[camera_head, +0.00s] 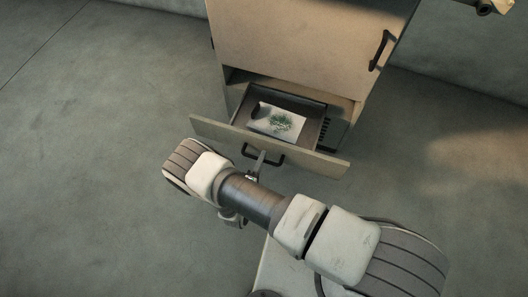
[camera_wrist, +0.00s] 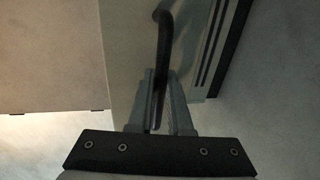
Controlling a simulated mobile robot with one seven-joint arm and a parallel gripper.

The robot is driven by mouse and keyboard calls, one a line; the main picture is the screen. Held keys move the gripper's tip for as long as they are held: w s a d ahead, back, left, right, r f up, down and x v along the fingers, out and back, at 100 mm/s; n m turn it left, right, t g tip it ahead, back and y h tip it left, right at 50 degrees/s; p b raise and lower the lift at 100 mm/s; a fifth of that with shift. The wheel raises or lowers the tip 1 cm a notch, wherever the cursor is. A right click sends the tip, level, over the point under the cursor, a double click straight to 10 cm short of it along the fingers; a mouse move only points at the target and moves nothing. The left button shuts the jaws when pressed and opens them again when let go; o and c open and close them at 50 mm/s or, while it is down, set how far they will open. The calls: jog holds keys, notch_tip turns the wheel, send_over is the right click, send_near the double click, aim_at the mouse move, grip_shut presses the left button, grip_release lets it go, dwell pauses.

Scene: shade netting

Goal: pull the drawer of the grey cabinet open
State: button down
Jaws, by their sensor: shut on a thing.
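The cabinet (camera_head: 300,45) stands at the top middle of the head view and looks tan in this light. Its low drawer (camera_head: 205,128) is pulled well out, and its inside shows. A pale card or picture with a green patch (camera_head: 278,123) lies in the drawer. The drawer's dark bar handle (camera_head: 277,158) is on the front panel; it also shows in the wrist view (camera_wrist: 163,40). My gripper (camera_wrist: 158,100) is shut on this handle, with one finger on each side. In the head view my arm hides most of the gripper.
An upper door with a dark handle (camera_head: 382,50) is above the drawer and looks shut. Grey floor (camera_head: 90,130) lies open on the left and right of the cabinet. A pale object (camera_head: 490,6) shows at the top right corner.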

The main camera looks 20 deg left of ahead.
jog(key=shift+s, duration=0.65)
jog(key=c, duration=0.8)
grip_release()
jog(key=shift+c, duration=0.2)
jog(key=p+v, duration=0.3)
jog(key=v, duration=1.4)
jog(key=shift+s+a, duration=0.15)
jog(key=shift+s, duration=0.05)
